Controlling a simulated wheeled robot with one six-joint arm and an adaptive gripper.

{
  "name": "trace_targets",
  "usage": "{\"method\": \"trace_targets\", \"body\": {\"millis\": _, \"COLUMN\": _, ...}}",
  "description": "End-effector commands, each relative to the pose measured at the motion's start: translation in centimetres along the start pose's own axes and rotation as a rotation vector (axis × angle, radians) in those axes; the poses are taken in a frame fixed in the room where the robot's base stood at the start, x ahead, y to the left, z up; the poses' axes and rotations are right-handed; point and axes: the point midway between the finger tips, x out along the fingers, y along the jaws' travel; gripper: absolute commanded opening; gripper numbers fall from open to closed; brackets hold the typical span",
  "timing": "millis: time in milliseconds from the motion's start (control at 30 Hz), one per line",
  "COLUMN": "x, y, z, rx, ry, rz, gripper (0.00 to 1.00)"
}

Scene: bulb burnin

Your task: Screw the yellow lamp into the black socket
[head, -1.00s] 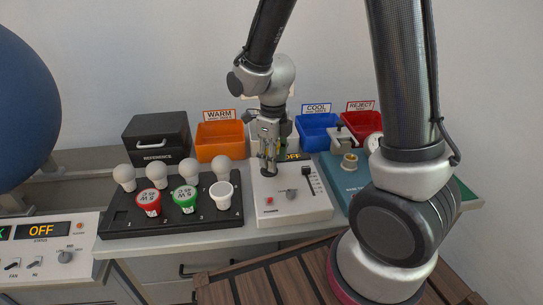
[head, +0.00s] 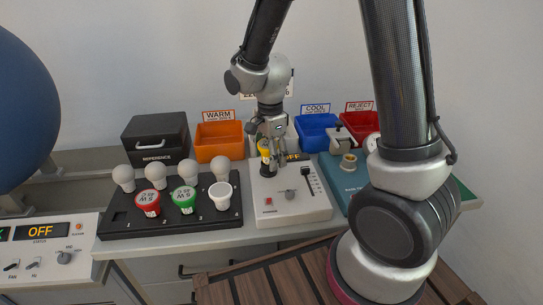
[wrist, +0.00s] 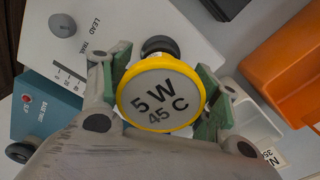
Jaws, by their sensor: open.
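The yellow lamp (head: 265,147) stands above the black socket (head: 268,170) on the white test box. In the wrist view the lamp's yellow-rimmed face (wrist: 160,95) reads "5 W 45 C". A black round part, apparently the socket (wrist: 160,45), shows behind its edge. The lamp's lower end is hidden, so I cannot tell how deep it sits. My gripper (head: 273,143) is open at the lamp. In the wrist view its green-padded fingers lie on either side of the rim; whether they touch it is unclear.
A black rack (head: 172,222) with white bulbs and red, green and white lamps stands left. The orange WARM bin (head: 219,142), blue COOL bin (head: 318,133) and red REJECT bin (head: 361,126) are behind. A teal fixture (head: 345,179) is close on the right.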

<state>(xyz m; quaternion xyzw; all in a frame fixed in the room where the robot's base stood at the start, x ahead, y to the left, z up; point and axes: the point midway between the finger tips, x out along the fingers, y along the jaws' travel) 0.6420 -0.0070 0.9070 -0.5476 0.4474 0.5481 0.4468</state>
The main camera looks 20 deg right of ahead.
Motion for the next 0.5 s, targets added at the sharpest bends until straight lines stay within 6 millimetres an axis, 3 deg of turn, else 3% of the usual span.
{"method": "trace_targets", "body": {"millis": 300, "x": 0.0, "y": -0.8, "z": -0.1, "rx": -0.600, "ry": 0.000, "rz": -0.001, "gripper": 0.62}}
{"method": "trace_targets", "body": {"millis": 500, "x": 0.0, "y": -1.2, "z": -0.1, "rx": -0.890, "ry": 0.000, "rz": -0.001, "gripper": 0.62}}
